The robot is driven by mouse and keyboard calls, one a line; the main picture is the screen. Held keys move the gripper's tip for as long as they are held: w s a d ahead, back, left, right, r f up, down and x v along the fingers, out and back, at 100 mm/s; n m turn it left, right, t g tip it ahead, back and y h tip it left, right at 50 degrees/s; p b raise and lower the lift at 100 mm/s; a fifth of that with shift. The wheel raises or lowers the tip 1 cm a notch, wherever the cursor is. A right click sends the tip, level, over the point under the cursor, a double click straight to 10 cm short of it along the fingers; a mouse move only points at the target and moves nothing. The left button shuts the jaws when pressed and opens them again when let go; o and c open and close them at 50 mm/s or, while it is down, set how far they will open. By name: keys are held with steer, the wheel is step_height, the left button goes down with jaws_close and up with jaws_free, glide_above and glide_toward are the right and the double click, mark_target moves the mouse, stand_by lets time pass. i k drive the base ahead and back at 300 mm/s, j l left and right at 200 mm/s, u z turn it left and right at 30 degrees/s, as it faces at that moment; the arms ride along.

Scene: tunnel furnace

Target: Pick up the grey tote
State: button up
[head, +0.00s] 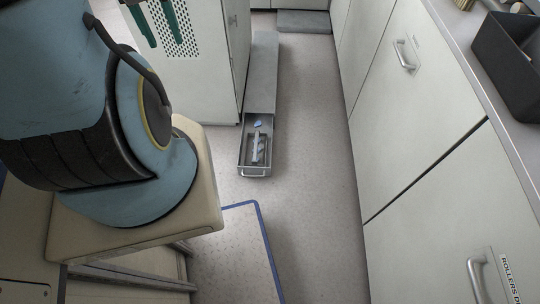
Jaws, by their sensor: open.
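A dark grey, open-topped tote (497,66) stands on the counter at the right edge of the head view. Its right part is cut off by the picture edge. Some items show in or behind its top, too little of them to name. My gripper is not in view. Only blue and black links of my arm show at the left, well apart from the tote.
Pale cabinets with a grey counter edge (478,70) line the right side. A low drawer (255,172) stands open on the floor, with tools inside. A white cabinet (212,85) stands behind it. The floor (310,190) between is clear.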

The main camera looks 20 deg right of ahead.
mark_target(262, 144)
steer(key=i+j+z, duration=0.15)
steer(key=z, duration=1.7)
steer(key=j+z, duration=0.1)
steer(key=j, duration=1.75)
steer(key=j+z, duration=0.1)
steer(key=j, duration=1.8)
steer(key=k, duration=0.05)
